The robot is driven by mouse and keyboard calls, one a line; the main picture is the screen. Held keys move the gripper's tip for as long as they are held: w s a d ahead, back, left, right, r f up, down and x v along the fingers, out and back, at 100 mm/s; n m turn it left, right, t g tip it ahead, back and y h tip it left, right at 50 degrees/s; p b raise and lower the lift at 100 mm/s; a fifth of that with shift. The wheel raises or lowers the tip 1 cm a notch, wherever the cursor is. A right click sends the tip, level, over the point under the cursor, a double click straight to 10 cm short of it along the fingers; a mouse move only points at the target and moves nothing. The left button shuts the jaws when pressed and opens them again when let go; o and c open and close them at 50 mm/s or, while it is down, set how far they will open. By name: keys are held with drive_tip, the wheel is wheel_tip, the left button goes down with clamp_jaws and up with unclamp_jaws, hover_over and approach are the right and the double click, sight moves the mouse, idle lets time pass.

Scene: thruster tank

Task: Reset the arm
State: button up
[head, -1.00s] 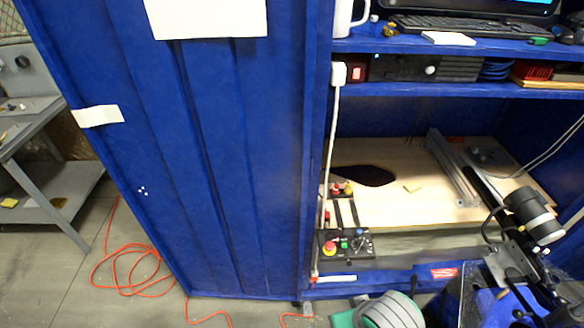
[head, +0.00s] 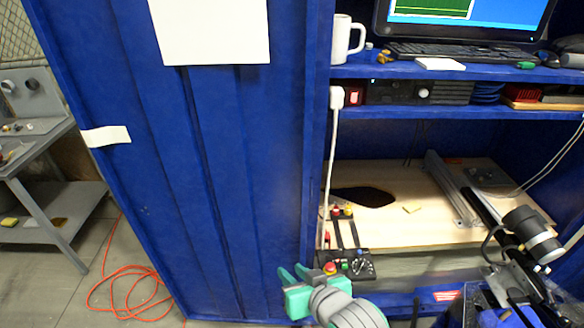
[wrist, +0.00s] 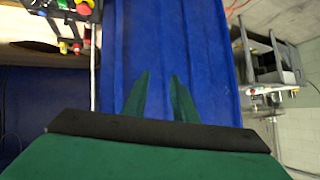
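My gripper (head: 292,275) is green and shows at the bottom middle of the head view, in front of the blue cabinet's lower edge. Its two fingers point up and to the left. In the wrist view the two green fingers (wrist: 160,97) stand apart with only the blue panel visible between them. The gripper is open and holds nothing. It is left of the black control box (head: 352,264) with red and yellow buttons; that box shows at the top left of the wrist view (wrist: 72,8).
A blue cabinet (head: 215,190) fills the middle. Its bay holds a wooden board (head: 440,215) with a dark hole, and a camera-like cylinder (head: 532,235) at right. Shelves above hold a white mug (head: 346,38) and keyboard (head: 455,50). An orange cable (head: 130,285) lies on the floor, left.

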drive_tip(key=w+a+r+m+t+y, duration=0.25)
drive_tip(key=w+a+r+t, duration=0.25)
drive_tip(key=a+r+t, duration=0.45)
drive_tip(key=s+d+f+m+g+h, duration=0.15)
drive_tip(key=s+f+m+h, duration=0.25)
drive_tip(key=s+f, duration=0.4)
drive_tip(key=s+d+f+m+g+h, duration=0.1)
drive_tip(key=s+d+f+m+h, duration=0.1)
drive_tip(key=s+f+m+h, duration=0.45)
drive_tip(key=s+d+f+n+y, duration=0.1)
drive_tip(key=s+f+n, duration=0.3)
drive_tip(key=s, duration=0.6)
drive_tip(key=s+d+f+n+g+y, duration=0.1)
drive_tip(key=s+d+f+n, duration=0.3)
drive_tip(key=s, duration=0.6)
drive_tip(key=shift+s+d+f+n+y, duration=0.15)
drive_tip(key=shift+d+n+y, duration=0.2)
drive_tip(key=shift+n, duration=0.65)
